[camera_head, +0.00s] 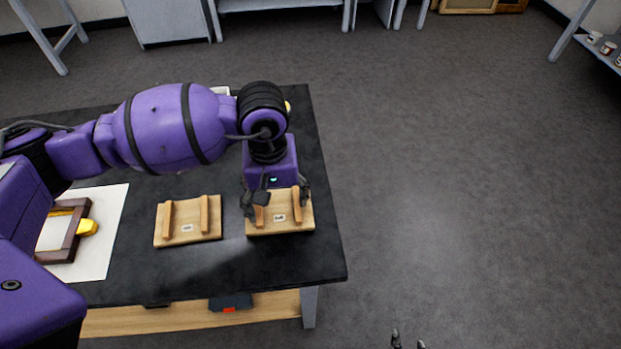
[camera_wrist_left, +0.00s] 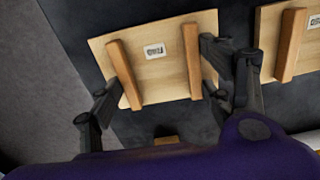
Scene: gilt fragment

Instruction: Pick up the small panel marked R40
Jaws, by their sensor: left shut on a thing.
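A small light-wood panel (camera_head: 282,228) with two upright wooden bars and a white label lies at the right end of the black table; the label's print is too small to read surely. My left gripper (camera_head: 276,200) is over this panel, pointing down, and shut on it. In the left wrist view the panel (camera_wrist_left: 165,80) sits between the fingers of my left gripper (camera_wrist_left: 163,85), one at each side. A similar panel (camera_head: 188,232) lies to its left, and its edge shows at the right in the wrist view. Fingertips of my right gripper (camera_head: 408,341) show at the bottom edge, apart and empty.
The black table (camera_head: 200,268) has a white sheet (camera_head: 113,205) at left, with a dark wooden frame (camera_head: 62,250) and a yellow piece (camera_head: 88,227) on it. A lower wooden shelf (camera_head: 180,317) shows below. The floor at right is clear.

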